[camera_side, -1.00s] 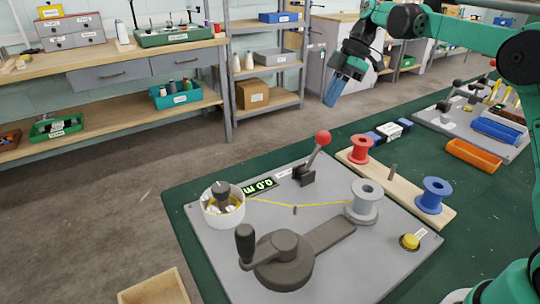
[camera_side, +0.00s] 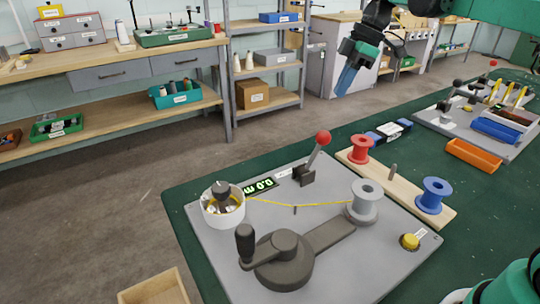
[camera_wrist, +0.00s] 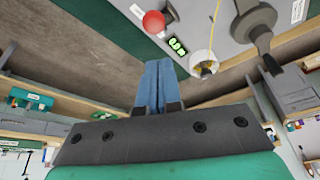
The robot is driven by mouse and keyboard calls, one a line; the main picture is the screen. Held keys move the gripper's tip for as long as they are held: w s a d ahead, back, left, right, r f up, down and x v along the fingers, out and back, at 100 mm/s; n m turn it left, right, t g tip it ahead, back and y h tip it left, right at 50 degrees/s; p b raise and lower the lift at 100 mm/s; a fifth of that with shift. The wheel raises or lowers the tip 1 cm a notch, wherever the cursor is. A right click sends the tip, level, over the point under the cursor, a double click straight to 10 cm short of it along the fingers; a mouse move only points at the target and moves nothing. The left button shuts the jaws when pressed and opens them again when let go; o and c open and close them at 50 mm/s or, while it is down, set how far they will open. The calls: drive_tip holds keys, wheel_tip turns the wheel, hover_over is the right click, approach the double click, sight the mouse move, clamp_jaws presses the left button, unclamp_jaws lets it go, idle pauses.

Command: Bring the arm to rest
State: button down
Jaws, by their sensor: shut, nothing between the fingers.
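My gripper (camera_side: 347,80) has blue fingers and hangs in the air above the far edge of the green table (camera_side: 190,192), angled downward. It is shut and empty, clear of the grey winding board (camera_side: 335,278). In the wrist view the blue fingers (camera_wrist: 158,82) lie side by side, with the board beyond them, upside down. On the board, a yellow thread (camera_side: 275,203) runs from the white cup (camera_side: 222,212) past a small post to the grey spool (camera_side: 365,202). The red-knobbed lever (camera_side: 322,138) and dark crank (camera_side: 283,260) stand there too.
A wooden rack (camera_side: 402,178) holds a red spool (camera_side: 360,149) and a blue spool (camera_side: 433,195). An orange tray (camera_side: 473,156) and a second grey board with a blue bin (camera_side: 497,130) lie farther right. An open wooden box (camera_side: 155,289) stands at front left.

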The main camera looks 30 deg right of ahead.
drive_tip(key=s+a+f+m+t+h, duration=0.1)
drive_tip(key=s+a+f+m+t, duration=0.1)
drive_tip(key=s+m, duration=0.4)
drive_tip(key=s+a+f+m+t+h, duration=0.2)
drive_tip(key=s+a+f+m+t, duration=0.1)
drive_tip(key=s+a+f+m, duration=0.2)
drive_tip(key=shift+s+f+m+h, duration=0.25)
drive_tip(key=shift+s+m, duration=0.25)
drive_tip(key=shift+s, duration=0.65)
